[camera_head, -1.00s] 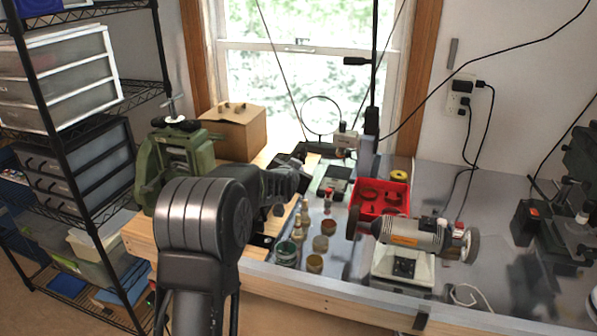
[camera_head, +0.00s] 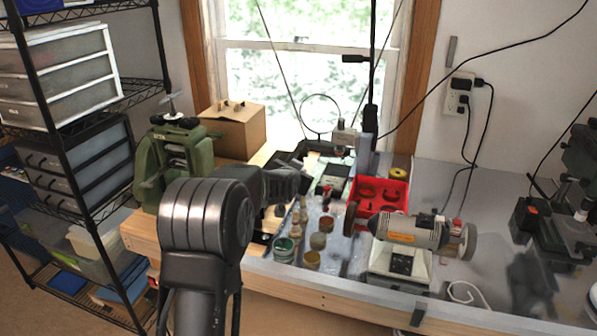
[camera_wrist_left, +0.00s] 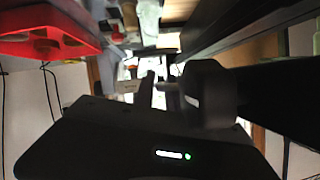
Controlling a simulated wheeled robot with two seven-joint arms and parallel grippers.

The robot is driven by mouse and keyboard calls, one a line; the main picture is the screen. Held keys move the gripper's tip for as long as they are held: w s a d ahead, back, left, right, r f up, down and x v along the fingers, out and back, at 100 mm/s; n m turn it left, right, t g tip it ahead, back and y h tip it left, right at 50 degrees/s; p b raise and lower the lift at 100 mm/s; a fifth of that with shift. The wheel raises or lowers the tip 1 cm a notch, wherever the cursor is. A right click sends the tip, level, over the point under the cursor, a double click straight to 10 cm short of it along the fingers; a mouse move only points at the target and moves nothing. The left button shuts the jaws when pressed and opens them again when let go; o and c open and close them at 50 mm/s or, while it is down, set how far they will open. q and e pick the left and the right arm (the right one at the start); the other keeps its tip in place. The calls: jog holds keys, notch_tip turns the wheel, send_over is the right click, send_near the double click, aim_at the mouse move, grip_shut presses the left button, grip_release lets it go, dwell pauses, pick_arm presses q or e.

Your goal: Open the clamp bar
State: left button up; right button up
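My left arm comes in from the bottom left of the head view. Its wrist points right, with my left gripper (camera_head: 302,160) among dark parts over the bench, in front of the window. The fingertips blend into these parts there. In the left wrist view, a dark rounded part (camera_wrist_left: 207,93) stands close in front of the camera, and long dark bars run to the upper right. I cannot tell which of these is the clamp bar, or whether the gripper touches it or is open or shut. My right gripper is in neither view.
Small jars (camera_head: 285,250), a red tray (camera_head: 394,203) and a bench grinder (camera_head: 405,240) are to the right. A shelf rack (camera_head: 75,190) fills the left side. The red tray also shows in the left wrist view (camera_wrist_left: 45,45).

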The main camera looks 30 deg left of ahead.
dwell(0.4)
pick_arm(q)
jog(key=shift+s+d+r, duration=0.25)
jog(key=shift+s+r, duration=0.1)
jog(key=shift+s, duration=0.1)
jog(key=v, duration=0.6)
jog(key=shift+s+p, duration=0.35)
